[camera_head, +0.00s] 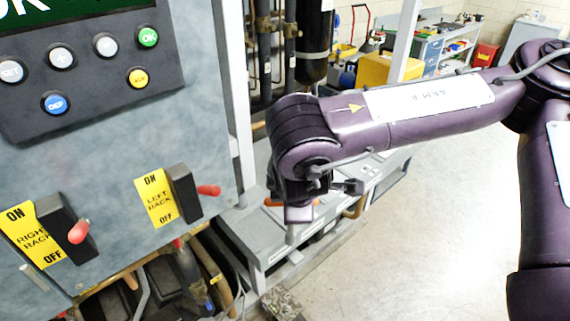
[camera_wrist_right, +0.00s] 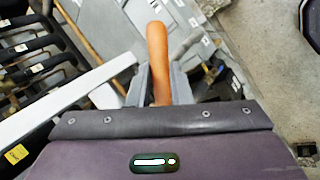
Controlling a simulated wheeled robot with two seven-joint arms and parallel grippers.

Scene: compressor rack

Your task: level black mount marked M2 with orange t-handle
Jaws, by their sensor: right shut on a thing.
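My right gripper (camera_head: 298,214) hangs below its wrist in the head view, over the grey rack frame. In the wrist view the right gripper (camera_wrist_right: 158,88) is shut on the orange t-handle (camera_wrist_right: 157,48), whose bar extends up the picture from between the fingers. A small part of the orange t-handle (camera_head: 272,202) also shows beside the gripper in the head view. I cannot make out the black mount marked M2 or its marking in either view. The handle's lower end is hidden, so I cannot tell what it touches. My left gripper is not in view.
A grey control panel (camera_head: 110,130) with buttons and two rack switches fills the left of the head view. The grey rack frame (camera_head: 258,250) and pipes (camera_head: 290,50) stand close to my right arm. Open floor (camera_head: 430,240) lies to the right.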

